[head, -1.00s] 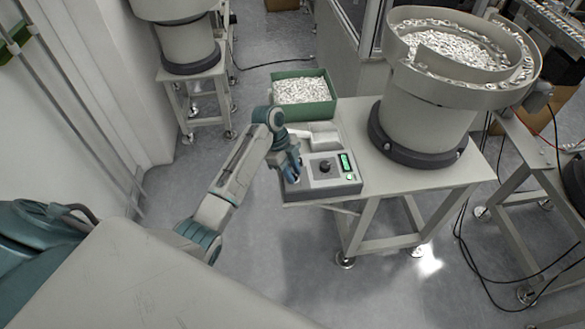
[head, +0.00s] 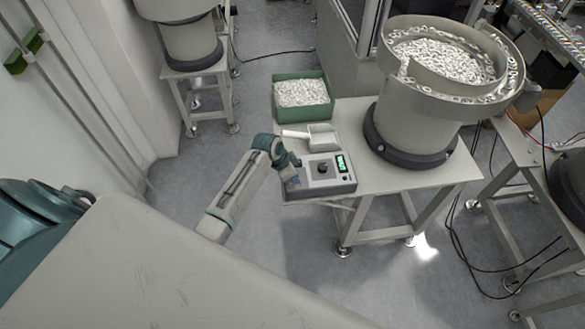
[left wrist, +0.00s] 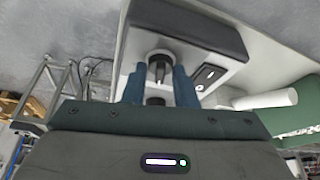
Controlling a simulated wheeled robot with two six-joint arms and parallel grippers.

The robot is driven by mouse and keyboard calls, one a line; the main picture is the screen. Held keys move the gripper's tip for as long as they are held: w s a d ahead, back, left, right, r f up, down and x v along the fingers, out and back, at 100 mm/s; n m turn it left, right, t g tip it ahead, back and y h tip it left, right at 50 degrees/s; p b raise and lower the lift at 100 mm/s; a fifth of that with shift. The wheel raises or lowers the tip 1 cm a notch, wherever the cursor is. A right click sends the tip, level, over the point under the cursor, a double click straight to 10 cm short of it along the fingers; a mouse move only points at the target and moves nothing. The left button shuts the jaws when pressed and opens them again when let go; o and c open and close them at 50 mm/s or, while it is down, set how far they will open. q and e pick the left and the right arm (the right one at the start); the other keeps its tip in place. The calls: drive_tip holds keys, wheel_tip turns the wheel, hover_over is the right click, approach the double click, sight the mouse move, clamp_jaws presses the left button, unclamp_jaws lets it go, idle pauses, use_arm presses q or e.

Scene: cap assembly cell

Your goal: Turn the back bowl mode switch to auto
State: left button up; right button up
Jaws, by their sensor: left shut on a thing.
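The grey control box (head: 330,184) sits at the front left corner of a bowl feeder table. It has a black round dial (head: 322,169) and a green lit display (head: 341,163). My left gripper (head: 291,181) is at the box's left end and hides the small switch there in the head view. In the left wrist view, my gripper's two blue fingers (left wrist: 159,78) are shut on either side of that mode switch (left wrist: 159,67), a dark lever in a silver ring. I cannot read its position marks. My right gripper is not in view.
A bowl feeder (head: 412,120) full of parts stands on the table (head: 405,181), right of the box. A scoop (head: 322,137) and a green bin (head: 302,114) of white parts are behind the box. Another feeder (head: 190,45) stands at the back left.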

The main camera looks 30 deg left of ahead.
use_arm(q)
drive_tip(key=n+y+p, duration=0.1)
drive_tip(key=n+p, duration=0.1)
drive_tip(key=n, duration=0.1)
drive_tip(key=shift+d+r+t, duration=0.1)
drive_tip(key=shift+r+t, duration=0.05)
drive_tip(key=shift+t, duration=0.25)
drive_tip(key=shift+n+y+p, duration=0.5)
drive_tip(key=shift+n+p, duration=0.35)
drive_tip(key=shift+n, duration=0.55)
drive_tip(key=o, duration=1)
drive_tip(key=shift+s, duration=0.1)
drive_tip(key=shift+c, duration=0.2)
drive_tip(key=d+b+v, duration=0.1)
drive_tip(key=b+v, duration=0.1)
drive_tip(key=v, duration=0.8)
drive_tip(key=shift+s+a+r+b, duration=0.2)
drive_tip(key=shift+s+a+b, duration=0.05)
drive_tip(key=shift+a+b, duration=0.1)
